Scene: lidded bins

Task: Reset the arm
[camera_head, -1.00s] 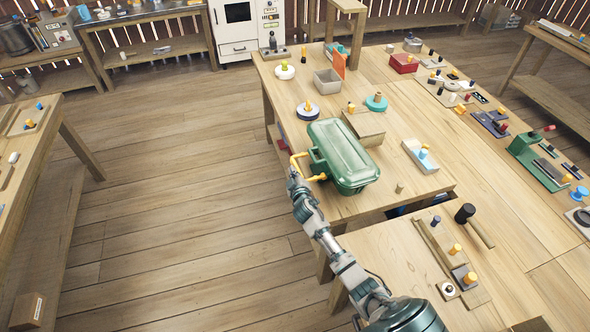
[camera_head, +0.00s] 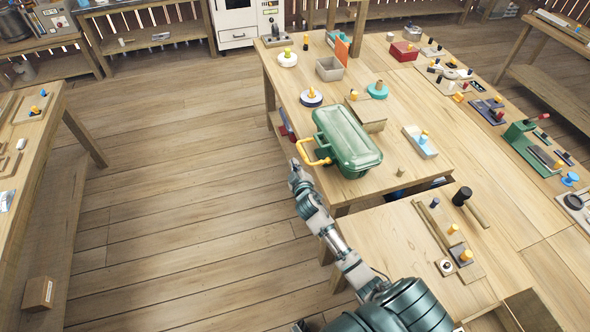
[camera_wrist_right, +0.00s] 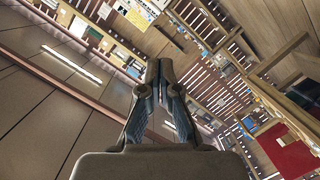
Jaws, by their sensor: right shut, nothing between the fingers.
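My right gripper (camera_head: 294,167) is just off the left edge of the table, below and left of the yellow handle (camera_head: 308,152) of a green lidded bin (camera_head: 355,138). The arm reaches up to it from the bottom of the head view. In the right wrist view the two fingers (camera_wrist_right: 160,72) are together, with nothing between them. The fingers point up towards the ceiling and back wall there. The green bin stands on the table with its lid shut. My left gripper is not in view.
Another bench (camera_head: 50,130) stands at the left. Open floor (camera_head: 190,200) lies between them.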

